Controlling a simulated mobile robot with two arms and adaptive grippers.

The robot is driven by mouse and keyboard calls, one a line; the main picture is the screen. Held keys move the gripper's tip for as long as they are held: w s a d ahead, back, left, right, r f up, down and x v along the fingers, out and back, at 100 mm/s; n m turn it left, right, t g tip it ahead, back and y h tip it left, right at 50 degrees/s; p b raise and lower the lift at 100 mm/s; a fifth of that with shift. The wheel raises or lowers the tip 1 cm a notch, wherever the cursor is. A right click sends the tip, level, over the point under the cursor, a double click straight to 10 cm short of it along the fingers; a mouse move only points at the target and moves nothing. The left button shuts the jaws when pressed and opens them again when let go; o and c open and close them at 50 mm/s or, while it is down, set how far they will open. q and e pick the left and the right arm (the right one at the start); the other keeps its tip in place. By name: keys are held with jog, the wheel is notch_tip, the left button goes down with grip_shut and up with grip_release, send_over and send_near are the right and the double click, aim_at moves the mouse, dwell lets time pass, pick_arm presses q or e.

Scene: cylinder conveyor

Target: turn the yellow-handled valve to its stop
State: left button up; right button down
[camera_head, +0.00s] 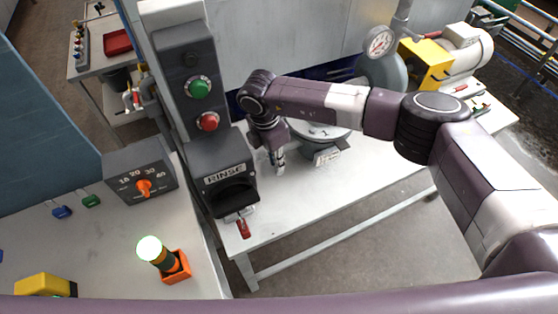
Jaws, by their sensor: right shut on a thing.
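I cannot make out a yellow valve handle in this view. My right gripper (278,162) points down just right of the dark RINSE unit (222,170), above the white table, in front of a round white-topped device (322,130). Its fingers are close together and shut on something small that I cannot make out. My own arm covers the area behind it. My left gripper is not in view.
A post carries a green button (200,88) and a red button (208,121). A dial box with an orange knob (144,187) and a lit lamp in an orange base (175,270) stand at left. A pressure gauge (380,42) stands behind. The table front is clear.

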jog(key=shift+a+f+h+b, duration=0.2)
jog(key=shift+a+h+b, duration=0.1)
jog(key=shift+h, duration=0.1)
jog(key=shift+s+a+r, duration=0.1)
jog(key=shift+r, duration=0.1)
jog(key=c, duration=2)
grip_release()
jog(key=shift+o, duration=0.2)
notch_tip(320, 180, up, 10)
